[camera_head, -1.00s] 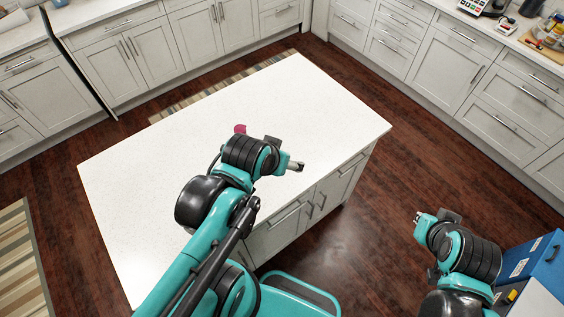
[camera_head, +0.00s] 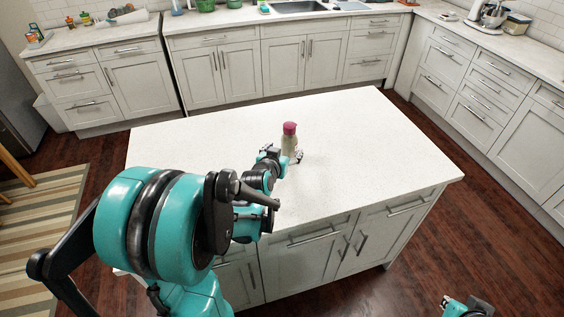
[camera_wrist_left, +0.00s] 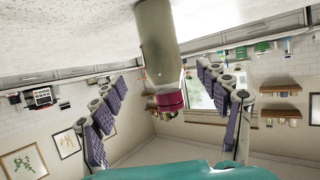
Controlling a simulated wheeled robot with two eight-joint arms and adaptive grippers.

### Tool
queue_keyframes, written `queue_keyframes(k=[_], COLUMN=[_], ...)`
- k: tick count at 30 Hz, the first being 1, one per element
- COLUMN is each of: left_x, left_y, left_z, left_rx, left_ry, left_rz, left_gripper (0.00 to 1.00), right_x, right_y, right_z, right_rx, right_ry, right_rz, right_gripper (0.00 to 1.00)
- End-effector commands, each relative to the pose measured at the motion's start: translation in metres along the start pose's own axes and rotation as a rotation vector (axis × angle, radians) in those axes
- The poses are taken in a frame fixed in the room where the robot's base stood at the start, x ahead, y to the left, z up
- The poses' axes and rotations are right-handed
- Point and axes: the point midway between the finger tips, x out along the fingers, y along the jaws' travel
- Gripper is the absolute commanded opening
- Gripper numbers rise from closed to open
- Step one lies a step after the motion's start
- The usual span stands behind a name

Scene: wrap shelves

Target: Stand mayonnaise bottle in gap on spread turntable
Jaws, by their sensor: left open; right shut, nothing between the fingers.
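The mayonnaise bottle (camera_head: 289,145), pale with a dark pink cap, stands upright on the white island counter. In the left wrist view, which looks upside down, the bottle (camera_wrist_left: 159,45) comes down from the counter at the top, cap lowest. My left gripper (camera_head: 283,155) is at the bottle, with a fingertip showing at its right side. In the wrist view the left gripper's (camera_wrist_left: 170,95) purple-padded fingers are spread wide, one on each side of the bottle, with clear space between. My right gripper (camera_head: 450,303) is shut and empty at the bottom right, partly cut off. I see no spread turntable.
The island counter (camera_head: 385,150) is otherwise bare. Cabinets and worktops line the back and right, with a sink (camera_head: 300,8) and a stand mixer (camera_head: 490,12). Dark wooden floor surrounds the island, and a striped rug (camera_head: 45,235) lies at the left.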

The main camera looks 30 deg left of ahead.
Motion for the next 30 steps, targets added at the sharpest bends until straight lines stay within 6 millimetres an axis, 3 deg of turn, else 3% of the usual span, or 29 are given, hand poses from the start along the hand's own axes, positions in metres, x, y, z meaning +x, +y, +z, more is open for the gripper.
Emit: queue_keyframes(k=[11,19,27,30], left_x=[0.037,0.076,0.081,0.081], left_y=[-0.003,-0.001,-0.001,-0.001], left_z=[0.003,0.005,0.003,0.003], left_rx=[-0.001,-0.001,-0.002,-0.002], left_ry=[0.009,0.008,0.008,0.008], left_rz=[-0.006,-0.005,-0.006,-0.006], left_gripper=[0.75,0.75,0.75,0.48], right_x=[0.011,0.026,0.025,0.025], right_y=[0.0,0.0,0.0,0.0], right_z=[0.008,0.018,0.018,0.018], right_rx=[0.0,0.0,0.0,0.0], right_ry=[0.0,0.0,0.0,0.0], right_rz=[0.0,0.0,0.0,0.0], right_gripper=[0.0,0.0,0.0,0.0])
